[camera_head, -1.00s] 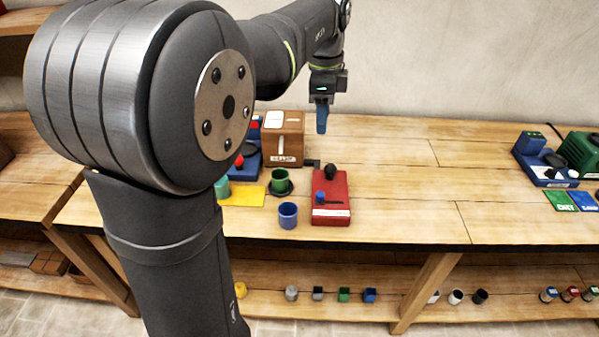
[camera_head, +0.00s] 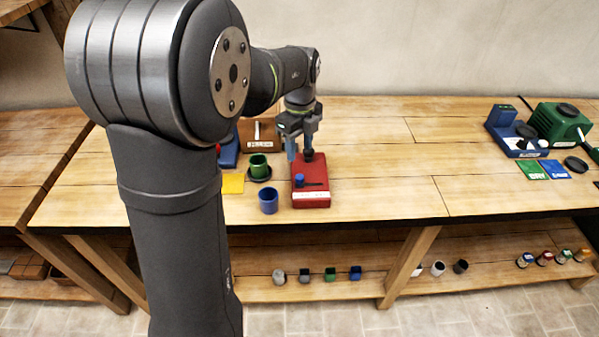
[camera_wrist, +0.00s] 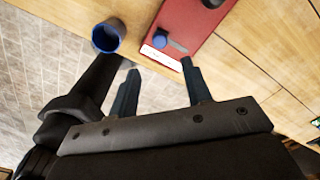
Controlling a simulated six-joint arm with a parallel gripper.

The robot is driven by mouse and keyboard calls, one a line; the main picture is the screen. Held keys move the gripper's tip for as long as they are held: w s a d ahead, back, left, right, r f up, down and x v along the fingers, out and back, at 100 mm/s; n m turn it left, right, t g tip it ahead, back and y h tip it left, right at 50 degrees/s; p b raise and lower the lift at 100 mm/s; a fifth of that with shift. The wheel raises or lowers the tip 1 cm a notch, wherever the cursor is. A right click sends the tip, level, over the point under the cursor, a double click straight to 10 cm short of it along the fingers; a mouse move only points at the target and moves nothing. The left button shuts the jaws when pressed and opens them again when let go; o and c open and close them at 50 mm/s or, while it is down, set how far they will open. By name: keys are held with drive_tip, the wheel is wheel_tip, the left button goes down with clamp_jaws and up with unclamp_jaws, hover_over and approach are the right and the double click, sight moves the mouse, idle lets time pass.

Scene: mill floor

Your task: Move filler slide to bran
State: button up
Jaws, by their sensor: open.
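The red box (camera_head: 311,172) lies on the bench with a blue knob (camera_head: 299,179) in a dark slot on its top and a black knob at its far end. A white label runs along its near edge, too small to read. In the wrist view the blue knob (camera_wrist: 159,40) shows beyond my fingers, near the white label on the red box (camera_wrist: 189,22). My gripper (camera_head: 300,150) is open and empty, above the far end of the red box. In the wrist view my gripper (camera_wrist: 160,82) has its two fingers wide apart, with nothing between them.
A blue cup (camera_head: 268,203) stands close to the left of the red box. A green cup (camera_head: 258,168) sits on a dark saucer behind it. A brown box (camera_head: 262,137) stands further back.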

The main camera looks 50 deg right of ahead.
sight(299, 176)
wheel_tip(299, 176, down, 10)
drive_tip(key=shift+r, duration=0.15)
drive_tip(key=shift+c, duration=0.5)
